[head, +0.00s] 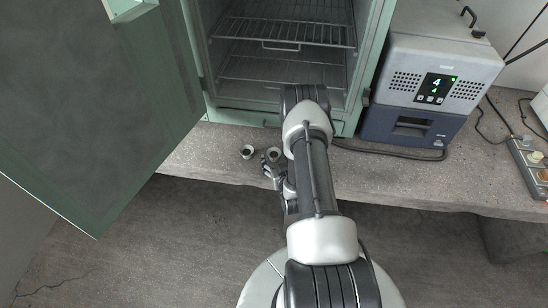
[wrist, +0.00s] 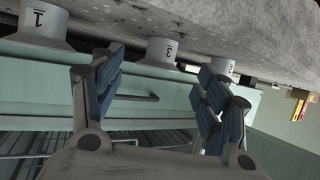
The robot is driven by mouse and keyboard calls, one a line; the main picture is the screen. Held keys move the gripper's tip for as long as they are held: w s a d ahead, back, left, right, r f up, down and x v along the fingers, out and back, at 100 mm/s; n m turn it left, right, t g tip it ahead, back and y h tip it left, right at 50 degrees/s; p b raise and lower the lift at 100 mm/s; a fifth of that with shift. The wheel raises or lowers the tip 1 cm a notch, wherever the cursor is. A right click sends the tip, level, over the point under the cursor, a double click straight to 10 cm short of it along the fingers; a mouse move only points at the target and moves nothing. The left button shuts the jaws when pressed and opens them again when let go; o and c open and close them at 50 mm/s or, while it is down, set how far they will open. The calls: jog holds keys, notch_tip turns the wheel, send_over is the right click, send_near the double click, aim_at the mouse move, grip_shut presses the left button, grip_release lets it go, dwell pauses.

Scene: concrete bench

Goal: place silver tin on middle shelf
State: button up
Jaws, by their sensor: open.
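Three small pale silver-grey tins stand on the bench and appear upside down in the wrist view: one marked 1 (wrist: 42,22), one marked 3 (wrist: 160,50), and one whose mark is hard to read (wrist: 222,68). In the head view I see two of them, a left tin (head: 248,152) and a right tin (head: 273,154). My gripper (wrist: 160,68) is open and empty, its fingers either side of the tin marked 3 in the picture; contact is not visible. In the head view my gripper (head: 271,169) is beside the right tin. Wire shelves (head: 300,32) span the open cabinet; I cannot tell which is the middle one.
The green cabinet door (head: 95,100) stands open at the left. A grey and blue box with a display (head: 425,85) stands right of the cabinet, with a cable (head: 390,152) along the bench. A lower wire rack (head: 270,72) shows inside. The bench's front edge is close.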

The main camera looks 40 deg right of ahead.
aim_at(273, 151)
jog(key=x, duration=0.2)
jog(key=b+x, duration=0.1)
jog(key=x, duration=0.1)
jog(key=shift+w+d+r, duration=0.1)
jog(key=shift+w+d, duration=0.15)
jog(key=shift+w, duration=0.05)
jog(key=shift+c, duration=0.2)
jog(key=c, duration=1.2)
jog(key=shift+r, duration=0.15)
notch_tip(273, 151, up, 20)
jog(key=p, duration=0.6)
jog(key=w+a+r+n+t+y, duration=0.1)
jog(key=w+a+r+n, duration=0.1)
jog(key=w+a+r, duration=0.35)
jog(key=w+a+r+n+y, duration=0.1)
jog(key=w+a+r+y, duration=0.1)
jog(key=a+r, duration=0.65)
jog(key=a+r+y, duration=0.1)
jog(key=a+r, duration=0.1)
jog(key=a, duration=0.4)
jog(key=a+r+n+y, duration=0.1)
jog(key=a+r, duration=0.2)
jog(key=a, duration=0.3)
jog(key=s+a+r+n+y, duration=0.1)
jog(key=a+r, duration=0.2)
jog(key=a, duration=0.2)
jog(key=shift+a+r+t, duration=0.2)
jog(key=shift+a+t, duration=0.1)
jog(key=shift+a, duration=0.1)
